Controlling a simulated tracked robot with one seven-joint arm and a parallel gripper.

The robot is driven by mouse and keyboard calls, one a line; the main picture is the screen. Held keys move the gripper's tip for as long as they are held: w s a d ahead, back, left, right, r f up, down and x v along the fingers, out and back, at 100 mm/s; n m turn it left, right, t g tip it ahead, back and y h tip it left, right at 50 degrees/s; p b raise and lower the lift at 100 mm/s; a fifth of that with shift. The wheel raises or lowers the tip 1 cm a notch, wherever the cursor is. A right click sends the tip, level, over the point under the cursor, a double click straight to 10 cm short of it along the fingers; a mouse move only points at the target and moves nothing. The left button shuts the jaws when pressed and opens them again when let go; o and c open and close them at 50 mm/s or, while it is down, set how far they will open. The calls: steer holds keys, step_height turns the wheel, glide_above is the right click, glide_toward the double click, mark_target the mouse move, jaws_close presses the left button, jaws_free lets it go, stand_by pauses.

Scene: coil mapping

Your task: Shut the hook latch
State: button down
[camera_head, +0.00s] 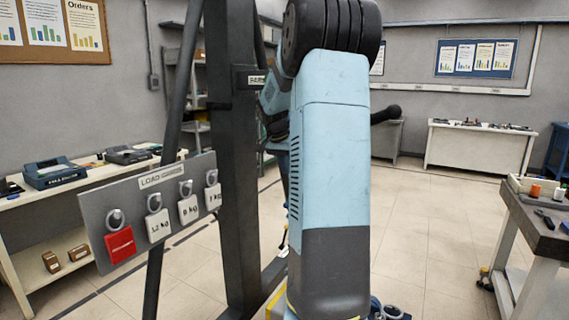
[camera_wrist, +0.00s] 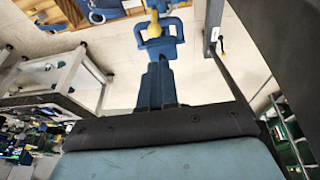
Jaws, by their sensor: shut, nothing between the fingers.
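In the wrist view, my gripper (camera_wrist: 157,68) points up the picture, its dark blue fingers side by side, shut and empty. In the head view my arm hides most of the work area. Only small blue parts (camera_head: 378,309) show at the bottom edge beside the arm, and I cannot tell what they belong to.
A dark upright post (camera_head: 236,150) and a load panel (camera_head: 150,205) with several weight tags stand left of my arm. A workbench (camera_head: 535,225) is at the right. A bench with devices (camera_head: 95,175) is at the left. Floor between is open.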

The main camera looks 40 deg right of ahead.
steer(key=x, duration=0.8)
steer(key=shift+s+a+f, duration=0.2)
steer(key=shift+s+a, duration=0.05)
steer(key=shift+s, duration=0.05)
steer(key=shift+s+f, duration=0.1)
steer(key=shift+f, duration=0.5)
steer(key=shift+f, duration=0.1)
steer(key=shift+s+a+f+h, duration=0.1)
steer(key=shift+a+f+h, duration=0.05)
steer(key=shift+a+h, duration=0.15)
